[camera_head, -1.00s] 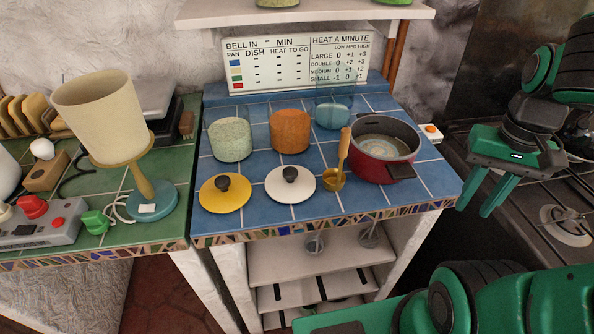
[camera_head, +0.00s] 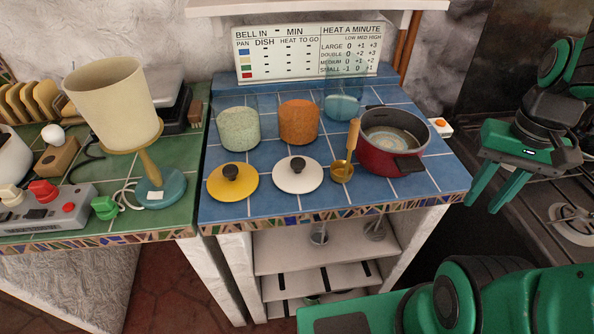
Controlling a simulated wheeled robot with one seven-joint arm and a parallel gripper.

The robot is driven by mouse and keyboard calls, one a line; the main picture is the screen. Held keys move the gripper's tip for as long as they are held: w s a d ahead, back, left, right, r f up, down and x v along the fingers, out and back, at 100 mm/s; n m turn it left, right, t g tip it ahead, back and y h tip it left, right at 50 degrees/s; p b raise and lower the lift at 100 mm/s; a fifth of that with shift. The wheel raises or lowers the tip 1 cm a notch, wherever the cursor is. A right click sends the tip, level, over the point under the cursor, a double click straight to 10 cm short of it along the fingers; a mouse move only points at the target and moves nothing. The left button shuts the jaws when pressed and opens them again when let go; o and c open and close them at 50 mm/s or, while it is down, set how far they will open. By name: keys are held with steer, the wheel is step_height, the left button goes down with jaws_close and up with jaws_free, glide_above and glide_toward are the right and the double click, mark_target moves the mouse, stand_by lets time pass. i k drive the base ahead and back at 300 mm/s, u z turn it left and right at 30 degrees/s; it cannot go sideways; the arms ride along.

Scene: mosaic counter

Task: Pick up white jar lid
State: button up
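The white jar lid (camera_head: 287,183) lies flat on the blue tiled counter (camera_head: 320,203), with a dark round knob on top. It sits between a yellow lid (camera_head: 222,188) on its left and a brass ladle (camera_head: 342,170) on its right. My gripper (camera_head: 493,195) is at the right, above the stove and well apart from the lid. Its two green fingers point down and are spread apart with nothing between them.
A red pot (camera_head: 385,160) stands right of the ladle, between my gripper and the lid. Glass jars with pale green (camera_head: 239,130), orange (camera_head: 299,123) and blue (camera_head: 343,106) contents stand behind the lids. A lamp (camera_head: 118,105) stands on the green counter at left.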

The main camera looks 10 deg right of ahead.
mark_target(295, 174)
steer(key=z, duration=0.35)
steer(key=k, duration=1.45)
steer(key=u, duration=0.9)
steer(key=i, duration=1)
